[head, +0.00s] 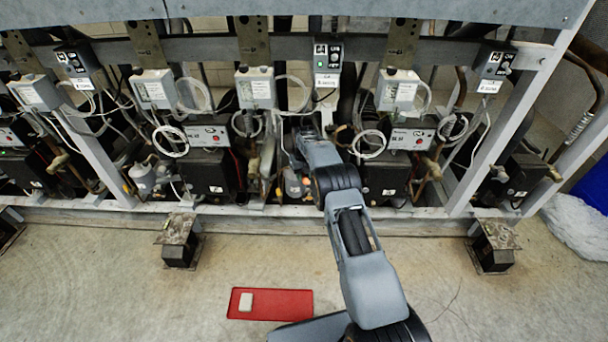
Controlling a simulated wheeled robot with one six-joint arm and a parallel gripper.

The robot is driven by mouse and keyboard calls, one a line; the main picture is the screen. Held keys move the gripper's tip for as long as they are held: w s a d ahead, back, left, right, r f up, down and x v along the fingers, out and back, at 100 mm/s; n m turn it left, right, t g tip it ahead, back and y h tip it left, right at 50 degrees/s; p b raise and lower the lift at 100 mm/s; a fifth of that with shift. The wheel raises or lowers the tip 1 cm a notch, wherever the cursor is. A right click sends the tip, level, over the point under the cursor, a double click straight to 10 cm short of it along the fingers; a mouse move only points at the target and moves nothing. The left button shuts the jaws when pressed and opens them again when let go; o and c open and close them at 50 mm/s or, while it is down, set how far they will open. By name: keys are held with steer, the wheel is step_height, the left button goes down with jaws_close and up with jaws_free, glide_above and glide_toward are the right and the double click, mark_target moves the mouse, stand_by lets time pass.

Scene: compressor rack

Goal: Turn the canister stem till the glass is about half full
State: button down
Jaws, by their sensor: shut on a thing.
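A small pale canister (294,185) stands low in the rack, just left of my dark wrist joint, with an orange-red spot beside it. My arm reaches up from the bottom right into the rack. My gripper (299,139) is at its far end, small and partly lost among pipes and cables just above the canister. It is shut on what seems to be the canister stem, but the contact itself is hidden. The glass and its level are too small to make out.
Steel posts, pipes and looped white cables crowd around the arm. A similar canister (143,178) stands further left. A red mat (285,305) with a pale block (246,301) lies on the open floor. Black feet (180,243) stand before the rack.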

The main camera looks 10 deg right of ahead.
steer(key=shift+f+b, duration=0.3)
steer(key=shift+f, duration=0.1)
stand_by(0.8)
steer(key=c, duration=0.8)
jaws_free()
steer(key=shift+c, duration=1.2)
steer(key=shift+f+b, duration=0.3)
steer(key=shift+f, duration=0.1)
steer(key=shift+c, duration=0.4)
jaws_close()
